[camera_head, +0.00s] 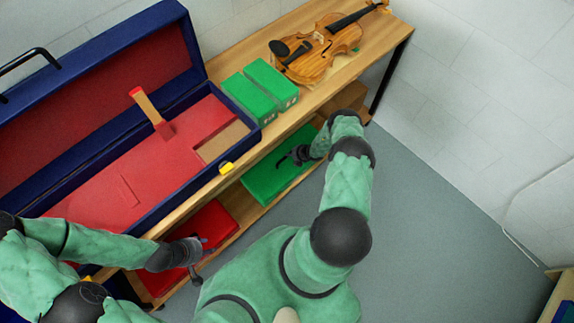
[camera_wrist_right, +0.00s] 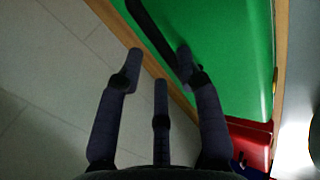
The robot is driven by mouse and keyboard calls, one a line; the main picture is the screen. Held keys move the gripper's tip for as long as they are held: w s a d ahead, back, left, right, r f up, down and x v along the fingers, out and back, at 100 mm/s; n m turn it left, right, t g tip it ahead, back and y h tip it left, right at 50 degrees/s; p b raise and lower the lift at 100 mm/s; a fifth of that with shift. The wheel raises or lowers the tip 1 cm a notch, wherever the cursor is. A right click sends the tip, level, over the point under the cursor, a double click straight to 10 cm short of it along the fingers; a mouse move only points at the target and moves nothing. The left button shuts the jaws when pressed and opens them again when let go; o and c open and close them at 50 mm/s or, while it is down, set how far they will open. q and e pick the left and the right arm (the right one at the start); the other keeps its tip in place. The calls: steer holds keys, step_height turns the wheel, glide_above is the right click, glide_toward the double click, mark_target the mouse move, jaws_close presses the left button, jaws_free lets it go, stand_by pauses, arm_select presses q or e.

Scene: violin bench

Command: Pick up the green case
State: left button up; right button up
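My left gripper (camera_head: 203,258) appears open and empty by the red case (camera_head: 212,228) on the lower shelf.
The grey floor (camera_head: 430,200) is clear.

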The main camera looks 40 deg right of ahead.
mark_target(287, 161)
steer(key=shift+a+b+x, duration=0.15)
steer(key=shift+b+x, duration=0.85)
steer(key=shift+x, duration=0.5)
steer(key=shift+a+b+x, duration=0.1)
steer(key=shift+b+x, duration=0.9)
steer(key=shift+x, duration=0.55)
jaws_close()
steer(key=shift+w+d+r, duration=0.1)
steer(key=shift+w+r, duration=0.05)
